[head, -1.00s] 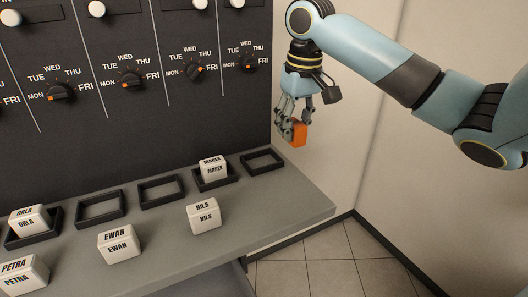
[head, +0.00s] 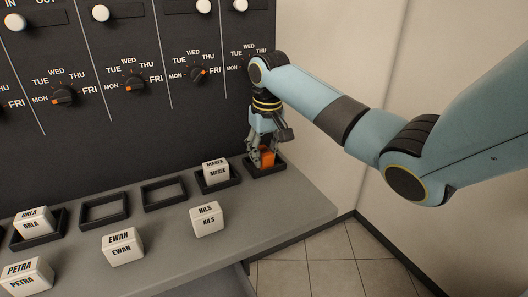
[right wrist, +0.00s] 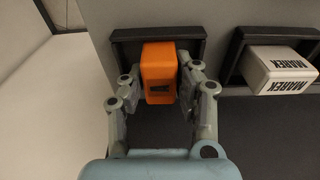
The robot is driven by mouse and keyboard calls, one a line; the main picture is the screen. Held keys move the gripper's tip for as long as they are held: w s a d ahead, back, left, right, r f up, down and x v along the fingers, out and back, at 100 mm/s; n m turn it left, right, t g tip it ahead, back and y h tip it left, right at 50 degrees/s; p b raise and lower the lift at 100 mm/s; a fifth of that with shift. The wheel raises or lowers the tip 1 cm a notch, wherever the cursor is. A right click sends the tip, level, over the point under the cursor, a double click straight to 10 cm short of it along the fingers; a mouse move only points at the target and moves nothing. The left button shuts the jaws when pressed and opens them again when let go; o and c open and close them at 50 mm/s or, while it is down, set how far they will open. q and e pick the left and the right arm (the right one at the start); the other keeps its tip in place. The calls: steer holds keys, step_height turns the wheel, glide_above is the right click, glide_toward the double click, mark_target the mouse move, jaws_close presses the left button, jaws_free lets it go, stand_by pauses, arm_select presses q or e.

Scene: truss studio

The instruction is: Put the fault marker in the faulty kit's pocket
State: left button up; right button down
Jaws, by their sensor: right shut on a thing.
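The orange fault marker (head: 267,157) is a small block with a dark mark, seen close in the right wrist view (right wrist: 160,72). My right gripper (head: 262,160) is shut on it, with a finger on each side. The marker is over or in the far-right pocket (head: 281,167), a dark square frame; I cannot tell if it touches the pocket floor. That pocket also shows in the right wrist view (right wrist: 125,37). My left gripper is not in view.
The MAREK block (head: 216,172) sits in the pocket just left. Two empty pockets (head: 103,222) (head: 164,205) lie further left, then the ORLA block (head: 34,222) in its pocket. NILS (head: 207,220), EWAN (head: 123,247) and PETRA (head: 27,277) blocks stand in front. A dial panel (head: 130,130) rises behind.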

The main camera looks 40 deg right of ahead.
mark_target(267, 153)
steer(key=c, duration=1.2)
jaws_free()
steer(key=shift+f, duration=0.1)
steer(key=shift+c, duration=0.2)
step_height(267, 153, up, 12)
steer(key=s+b, duration=0.1)
steer(key=shift+s+a, duration=0.2)
